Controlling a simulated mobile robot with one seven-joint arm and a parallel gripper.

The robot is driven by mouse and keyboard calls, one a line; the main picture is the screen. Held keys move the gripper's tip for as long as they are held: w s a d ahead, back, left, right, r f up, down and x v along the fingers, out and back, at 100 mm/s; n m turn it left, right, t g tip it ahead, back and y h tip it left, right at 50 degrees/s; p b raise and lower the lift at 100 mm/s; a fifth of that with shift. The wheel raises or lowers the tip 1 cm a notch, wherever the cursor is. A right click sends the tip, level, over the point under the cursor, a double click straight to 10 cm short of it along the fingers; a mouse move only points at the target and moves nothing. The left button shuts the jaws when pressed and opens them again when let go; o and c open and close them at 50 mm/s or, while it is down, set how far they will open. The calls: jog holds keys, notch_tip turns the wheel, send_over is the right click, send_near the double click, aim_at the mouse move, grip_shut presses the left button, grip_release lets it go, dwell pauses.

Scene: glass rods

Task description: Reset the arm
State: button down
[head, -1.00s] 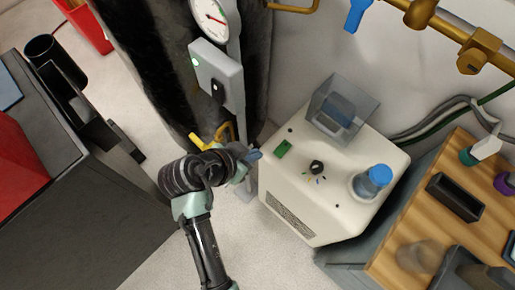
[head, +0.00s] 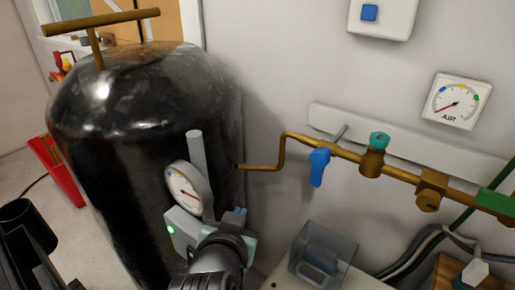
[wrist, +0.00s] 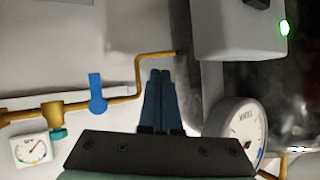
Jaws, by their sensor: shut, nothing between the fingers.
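My gripper (head: 239,213) is at the lower middle of the head view, in front of the lower right side of the grey box (head: 180,232) with a green light. Its blue fingers are mostly hidden behind my dark wrist there. In the wrist view, the two fingers of my gripper (wrist: 160,74) lie together and hold nothing. Past them are a grey wall, a brass pipe (wrist: 138,72) and the grey box (wrist: 235,28) at the upper right. I cannot tell how far the fingers are from the box.
A large black tank (head: 110,150) stands at the left, with a dial gauge (head: 188,188) in front. A brass pipe with a blue valve handle (head: 319,165) runs along the wall at the right. A clear-walled holder (head: 322,255) is at the bottom. A wall gauge (head: 457,101) hangs upper right.

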jog(key=s+d+r+n+t+p, duration=0.15)
jog(key=r+t, duration=0.25)
jog(key=r, duration=0.9)
jog(key=s+d+r+n+t+y+p, duration=0.1)
jog(key=s+r+t+p, duration=0.15)
jog(key=r, duration=1.05)
jog(key=s+d+r+n+t+p, duration=0.15)
jog(key=r+t, duration=0.25)
jog(key=r, duration=0.9)
jog(key=s+r+t+p, duration=0.3)
jog(key=s+r, duration=0.4)
jog(key=r, duration=0.5)
jog(key=shift+s+a+m+t+p, duration=0.15)
jog(key=shift+a+m+t+p, duration=0.15)
jog(key=shift+t, duration=0.45)
